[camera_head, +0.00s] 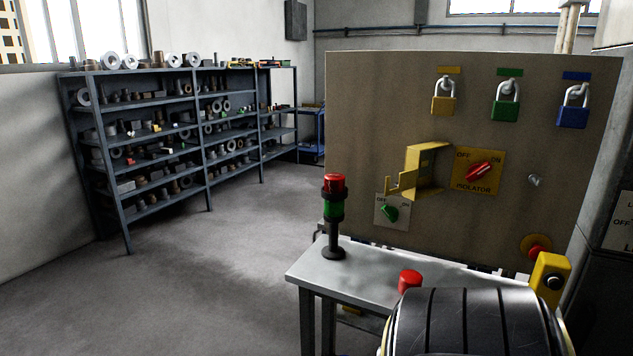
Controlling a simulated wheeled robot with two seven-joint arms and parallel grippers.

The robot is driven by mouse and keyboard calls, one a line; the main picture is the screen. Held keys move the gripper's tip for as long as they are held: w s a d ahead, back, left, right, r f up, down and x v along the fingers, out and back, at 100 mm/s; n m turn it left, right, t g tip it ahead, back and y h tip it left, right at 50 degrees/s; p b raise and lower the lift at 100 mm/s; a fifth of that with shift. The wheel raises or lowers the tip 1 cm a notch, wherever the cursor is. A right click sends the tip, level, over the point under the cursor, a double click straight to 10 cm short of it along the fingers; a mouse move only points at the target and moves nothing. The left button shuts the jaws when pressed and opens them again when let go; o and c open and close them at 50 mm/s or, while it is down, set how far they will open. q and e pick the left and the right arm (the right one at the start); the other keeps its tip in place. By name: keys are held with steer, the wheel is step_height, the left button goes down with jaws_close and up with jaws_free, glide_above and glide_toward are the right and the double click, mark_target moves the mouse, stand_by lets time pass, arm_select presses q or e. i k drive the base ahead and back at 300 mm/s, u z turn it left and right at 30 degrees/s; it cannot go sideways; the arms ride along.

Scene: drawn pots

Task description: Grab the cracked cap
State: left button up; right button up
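A small red cap-like cylinder (410,281) sits on the grey metal table (375,277), behind a dark ribbed drum. I cannot make out a crack on it at this size. A second red cap tops the signal lamp (334,204), above its green section; the lamp stands upright at the table's left end. I cannot tell from this view which red piece is the cracked cap. Neither of my grippers is in view.
The dark ribbed drum (474,322) fills the lower right. A brown panel (370,110) behind the table carries padlocks, switches and a yellow bracket (425,165). A yellow button box (549,278) stands at right. Loaded shelves (205,140) line the left wall; floor before them is clear.

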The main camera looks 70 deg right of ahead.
mark_target(334, 183)
steer(key=z, duration=0.35)
steer(key=i, duration=1.95)
steer(key=z, duration=1.85)
steer(key=i, duration=0.9)
steer(key=z, duration=0.95)
